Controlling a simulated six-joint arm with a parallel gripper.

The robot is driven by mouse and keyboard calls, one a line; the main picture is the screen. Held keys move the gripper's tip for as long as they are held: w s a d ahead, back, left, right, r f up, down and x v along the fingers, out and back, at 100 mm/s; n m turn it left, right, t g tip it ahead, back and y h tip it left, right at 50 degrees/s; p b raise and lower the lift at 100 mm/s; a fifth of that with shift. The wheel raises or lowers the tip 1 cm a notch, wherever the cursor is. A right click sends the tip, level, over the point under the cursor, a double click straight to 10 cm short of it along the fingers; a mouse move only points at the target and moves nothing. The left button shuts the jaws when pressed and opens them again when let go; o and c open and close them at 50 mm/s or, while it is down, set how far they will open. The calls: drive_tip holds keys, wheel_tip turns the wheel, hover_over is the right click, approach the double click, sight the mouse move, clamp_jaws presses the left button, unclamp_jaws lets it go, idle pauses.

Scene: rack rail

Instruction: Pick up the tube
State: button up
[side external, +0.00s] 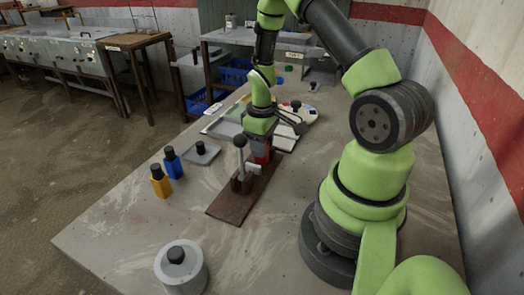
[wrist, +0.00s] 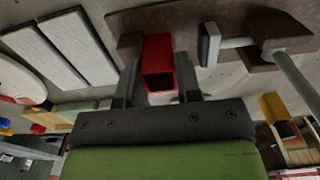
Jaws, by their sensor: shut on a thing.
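The tube is a red, square, hollow piece (wrist: 158,52), seen in the wrist view with its open end towards the camera. In the side external view the red tube (side external: 262,156) shows only partly, below my gripper (side external: 260,145). In the wrist view my gripper (wrist: 158,78) has its two dark fingers on either side of the tube, shut on it. The tube is at the far end of a brown base board (side external: 230,205) with a lever clamp (side external: 240,158). Whether the tube touches the board is hard to tell.
The clamp's grey pad (wrist: 209,44) is close beside the right finger. A grey cylinder (side external: 181,270) stands at the front. The table between is clear.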

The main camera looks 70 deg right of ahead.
drive_tip(key=shift+r, duration=0.1)
wheel_tip(320, 180, up, 9)
drive_tip(key=w+a+r+m, duration=0.2)
drive_tip(key=w+a+r, duration=0.2)
drive_tip(key=a+r, duration=0.3)
drive_tip(key=w+a+r+m, duration=0.1)
drive_tip(key=w+a+r, duration=0.3)
drive_tip(key=a+r, duration=0.35)
drive_tip(key=s+f+n, duration=0.3)
drive_tip(key=s+f, duration=0.2)
drive_tip(key=f, duration=0.4)
drive_tip(key=w+a+f, duration=0.2)
drive_tip(key=w+f, duration=0.3)
drive_tip(key=w, duration=0.2)
drive_tip(key=shift+w+f, duration=0.2)
drive_tip(key=shift+f, duration=4.9)
drive_tip(key=shift+f, duration=0.15)
